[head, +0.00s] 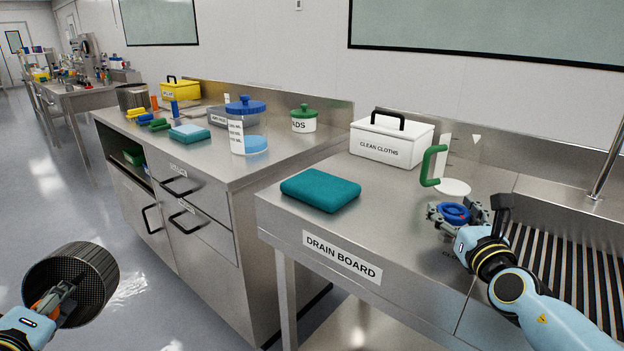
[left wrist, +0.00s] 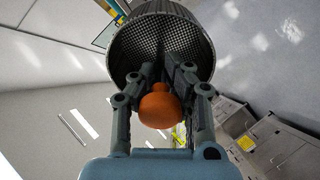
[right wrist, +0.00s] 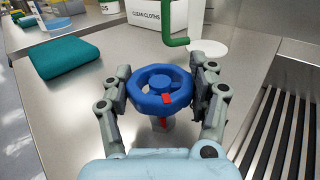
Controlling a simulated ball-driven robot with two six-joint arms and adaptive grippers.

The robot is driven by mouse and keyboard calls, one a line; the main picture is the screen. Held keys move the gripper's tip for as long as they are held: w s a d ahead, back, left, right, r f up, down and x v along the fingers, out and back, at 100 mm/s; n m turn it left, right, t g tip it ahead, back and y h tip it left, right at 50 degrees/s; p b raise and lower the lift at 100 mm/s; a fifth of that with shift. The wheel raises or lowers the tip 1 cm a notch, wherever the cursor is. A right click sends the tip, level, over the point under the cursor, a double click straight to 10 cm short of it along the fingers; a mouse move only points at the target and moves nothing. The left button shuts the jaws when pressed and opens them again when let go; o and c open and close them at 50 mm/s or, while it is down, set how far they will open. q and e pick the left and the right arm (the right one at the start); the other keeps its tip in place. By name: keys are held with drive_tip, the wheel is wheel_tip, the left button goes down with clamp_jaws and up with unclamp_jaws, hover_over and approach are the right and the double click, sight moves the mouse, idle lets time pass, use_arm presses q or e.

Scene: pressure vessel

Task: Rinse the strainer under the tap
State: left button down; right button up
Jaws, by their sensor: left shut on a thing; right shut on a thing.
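The strainer (head: 88,268) is a dark mesh cylinder at the lower left of the head view, held over the floor. My left gripper (head: 55,300) is shut on its orange knob (left wrist: 159,107), and the mesh body (left wrist: 165,35) extends beyond the fingers in the left wrist view. My right gripper (head: 458,213) is shut on a blue handwheel (right wrist: 162,88) with a red mark, on the steel counter near the sink. A green hooked pipe (head: 432,166) stands just behind the handwheel; I cannot tell whether it is the tap. No water shows.
A folded teal cloth (head: 320,190) lies on the drain board (head: 290,221). A white clean-cloths box (head: 391,140) stands at the back. A ribbed sink area (head: 572,262) is at right. The left counter (head: 222,176) holds jars and several small items.

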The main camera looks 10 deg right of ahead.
use_arm(q)
wheel_tip(320, 180, up, 3)
drive_tip(key=shift+r+p, duration=0.1)
drive_tip(key=shift+p, duration=0.8)
use_arm(e)
drive_tip(key=shift+r+m+h, duration=0.3)
drive_tip(key=shift+m+h, duration=0.4)
drive_tip(key=shift+h, duration=0.4)
use_arm(q)
drive_tip(key=shift+r, duration=0.15)
use_arm(e)
drive_tip(key=shift+f+m+g+h, duration=0.2)
drive_tip(key=shift+m+g+h, duration=0.1)
drive_tip(key=shift+h, duration=0.1)
drive_tip(key=o, duration=1.2)
drive_tip(key=shift+c, duration=0.2)
drive_tip(key=shift+f, duration=0.1)
drive_tip(key=shift+s, duration=0.1)
drive_tip(key=shift+s+a+f, duration=0.1)
drive_tip(key=shift+s+a, duration=0.05)
drive_tip(key=shift+s, duration=0.2)
drive_tip(key=v, duration=1.1)
